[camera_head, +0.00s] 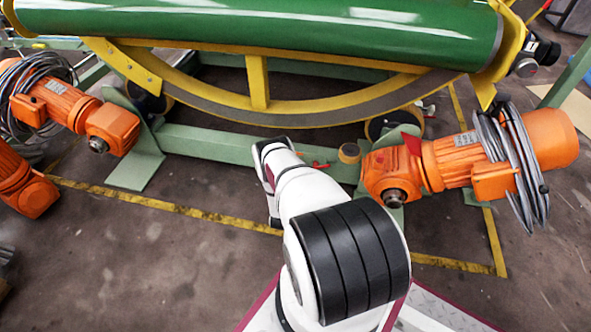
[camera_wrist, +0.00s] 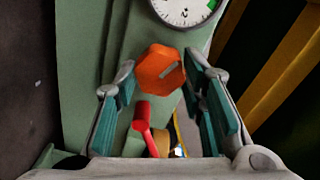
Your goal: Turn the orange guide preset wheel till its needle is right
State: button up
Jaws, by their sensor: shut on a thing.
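In the wrist view the orange guide preset wheel (camera_wrist: 158,72) is a faceted knob with a pale grey mark on its face. It sits on a green upright panel (camera_wrist: 85,60). My gripper (camera_wrist: 160,75) has its two teal-padded fingers on either side of the wheel, shut on it. Just above is a white round dial (camera_wrist: 183,8), cut off by the top edge. A green patch shows at its right, and its needle cannot be read clearly. In the head view my white arm hides the wheel, the dial and my fingers.
A red lever (camera_wrist: 141,125) and a tan round part (camera_wrist: 163,143) show below the wheel. Orange motors (camera_head: 110,125) (camera_head: 455,155) with coiled grey cables stand either side of my arm. Behind is a yellow ring frame (camera_head: 260,80) with a green drum (camera_head: 270,25).

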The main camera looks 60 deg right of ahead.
jog(key=m, duration=1.2)
jog(key=shift+f, duration=0.1)
dwell(0.4)
jog(key=o, duration=1.1)
jog(key=shift+o, duration=0.2)
jog(key=v, duration=1.2)
